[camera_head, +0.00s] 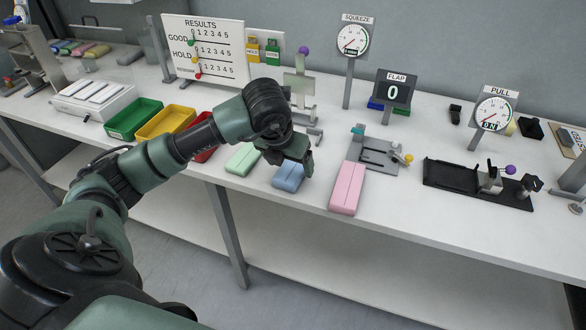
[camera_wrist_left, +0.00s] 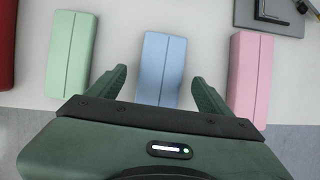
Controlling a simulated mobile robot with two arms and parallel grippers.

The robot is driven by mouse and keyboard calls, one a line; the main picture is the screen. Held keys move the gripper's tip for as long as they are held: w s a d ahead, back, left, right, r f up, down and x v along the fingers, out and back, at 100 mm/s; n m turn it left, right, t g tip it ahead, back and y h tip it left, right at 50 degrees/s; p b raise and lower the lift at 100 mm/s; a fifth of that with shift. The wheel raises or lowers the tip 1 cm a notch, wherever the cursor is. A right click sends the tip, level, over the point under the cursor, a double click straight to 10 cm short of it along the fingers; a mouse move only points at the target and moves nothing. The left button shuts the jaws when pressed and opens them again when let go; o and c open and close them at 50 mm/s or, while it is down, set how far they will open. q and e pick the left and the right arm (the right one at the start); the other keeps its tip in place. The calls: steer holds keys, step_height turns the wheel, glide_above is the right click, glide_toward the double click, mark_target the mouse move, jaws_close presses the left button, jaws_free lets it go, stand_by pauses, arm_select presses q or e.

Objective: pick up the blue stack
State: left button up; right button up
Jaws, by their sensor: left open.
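The blue stack (camera_head: 287,178) lies near the front edge of the white table, partly covered by my left gripper (camera_head: 292,162) in the head view. In the left wrist view the blue stack (camera_wrist_left: 163,68) is a light-blue block with a line along its length. It sits between the two spread fingers of the left gripper (camera_wrist_left: 157,85), with a gap on each side. The left gripper is open and empty. I cannot tell its exact height above the stack. My right gripper does not show.
A green stack (camera_head: 243,158) lies left of the blue one and a pink stack (camera_head: 347,187) right of it, both apart from it. Green (camera_head: 133,118) and yellow (camera_head: 166,123) trays stand further left. A grey fixture (camera_head: 377,153) is behind the pink stack.

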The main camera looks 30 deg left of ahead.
arm_select(q)
steer(key=shift+x, duration=0.8)
steer(key=shift+w+f, duration=0.2)
steer(key=shift+f, duration=0.1)
steer(key=c, duration=1.4)
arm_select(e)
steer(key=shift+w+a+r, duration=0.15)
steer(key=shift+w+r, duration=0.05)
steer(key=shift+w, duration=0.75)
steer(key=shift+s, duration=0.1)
